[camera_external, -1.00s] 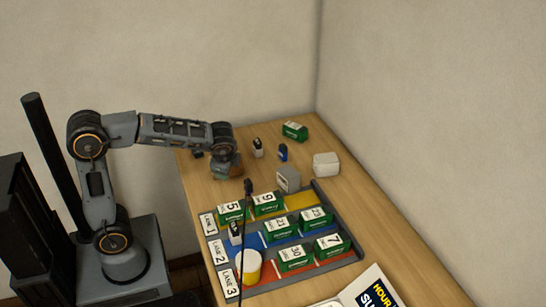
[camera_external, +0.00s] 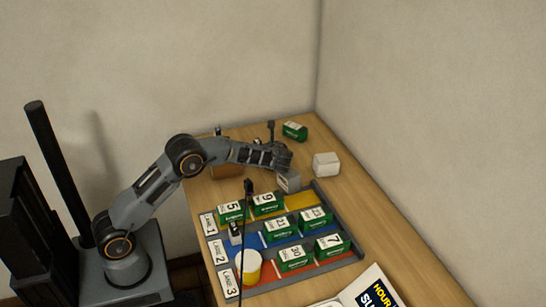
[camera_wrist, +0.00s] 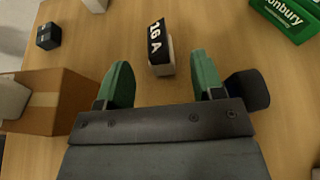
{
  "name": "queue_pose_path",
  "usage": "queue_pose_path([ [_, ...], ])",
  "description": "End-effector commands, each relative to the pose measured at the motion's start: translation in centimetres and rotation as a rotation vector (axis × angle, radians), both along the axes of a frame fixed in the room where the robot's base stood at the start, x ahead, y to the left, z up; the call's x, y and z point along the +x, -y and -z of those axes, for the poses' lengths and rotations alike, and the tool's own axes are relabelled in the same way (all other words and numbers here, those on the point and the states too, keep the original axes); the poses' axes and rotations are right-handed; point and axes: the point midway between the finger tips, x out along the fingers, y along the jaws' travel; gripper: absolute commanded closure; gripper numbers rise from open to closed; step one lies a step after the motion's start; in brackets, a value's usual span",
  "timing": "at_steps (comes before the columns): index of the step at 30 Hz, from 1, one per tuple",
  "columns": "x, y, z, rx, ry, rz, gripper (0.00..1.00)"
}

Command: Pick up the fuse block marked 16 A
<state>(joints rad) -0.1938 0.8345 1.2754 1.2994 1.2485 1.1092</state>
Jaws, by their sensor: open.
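The fuse block marked 16 A (camera_wrist: 160,48) is a small white block with a black top and white lettering. In the wrist view it stands on the wooden table just ahead of my gripper (camera_wrist: 161,78), roughly centred between the two green fingertips. The fingers are apart with nothing between them. In the external view my gripper (camera_external: 284,160) is low over the back part of the table, and my arm hides the fuse block.
A cardboard box (camera_wrist: 45,100) stands left, a dark object (camera_wrist: 250,90) close beside the right finger. A dark cube (camera_wrist: 48,36) and green box (camera_wrist: 290,18) lie farther off. A grey block (camera_external: 289,181), white box (camera_external: 326,164) and laned tray (camera_external: 357,257) show externally.

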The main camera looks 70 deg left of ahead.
Motion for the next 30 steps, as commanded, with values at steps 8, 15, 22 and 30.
queue_pose_path([
  [8, -0.2, -2.0, 1.1, -0.002, 0.001, -0.003, 0.38],
  [15, -0.3, -4.7, 2.4, -0.002, 0.002, -0.003, 0.38],
  [22, -0.3, -4.8, 2.5, -0.002, 0.003, -0.001, 0.38],
  [30, -0.3, -4.8, 2.5, -0.002, 0.003, -0.001, 0.63],
])
